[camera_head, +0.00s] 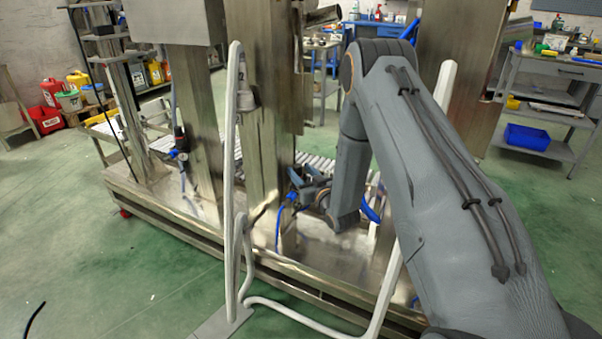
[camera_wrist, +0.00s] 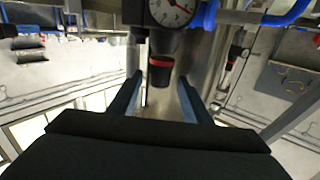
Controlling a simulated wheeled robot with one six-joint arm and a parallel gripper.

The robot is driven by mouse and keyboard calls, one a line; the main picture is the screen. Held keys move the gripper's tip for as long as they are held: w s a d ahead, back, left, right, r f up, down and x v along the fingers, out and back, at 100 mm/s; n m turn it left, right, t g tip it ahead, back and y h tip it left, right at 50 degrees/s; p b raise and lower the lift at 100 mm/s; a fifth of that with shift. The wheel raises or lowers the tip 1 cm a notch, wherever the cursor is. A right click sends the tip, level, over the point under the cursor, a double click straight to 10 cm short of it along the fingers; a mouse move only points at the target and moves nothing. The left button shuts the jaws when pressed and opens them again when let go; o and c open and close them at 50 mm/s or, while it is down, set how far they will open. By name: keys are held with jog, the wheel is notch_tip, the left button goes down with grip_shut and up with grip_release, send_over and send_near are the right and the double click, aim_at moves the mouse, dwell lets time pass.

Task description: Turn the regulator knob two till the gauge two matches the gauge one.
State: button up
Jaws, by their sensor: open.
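In the wrist view a dark regulator knob (camera_wrist: 160,74) with a red ring hangs below a round white-faced gauge (camera_wrist: 172,10), which is cut off by the top edge. My gripper (camera_wrist: 160,84) is open, with one finger on each side of this knob and visible gaps between. Another regulator (camera_wrist: 236,52) with a red band shows to the right. In the head view my gripper (camera_head: 310,186) is at the steel frame by blue fittings. Another regulator (camera_head: 180,143) stands on the left post. I cannot read number labels or the other gauge.
A steel machine base (camera_head: 205,215) with upright posts and a roller conveyor (camera_head: 318,162) surrounds the gripper. Pale bent tubing (camera_head: 232,180) rises in front. Blue hoses (camera_head: 279,228) run near the fittings. Green floor is open at the front left.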

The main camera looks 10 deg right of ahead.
jog(key=c, duration=1)
jog(key=shift+c, duration=0.2)
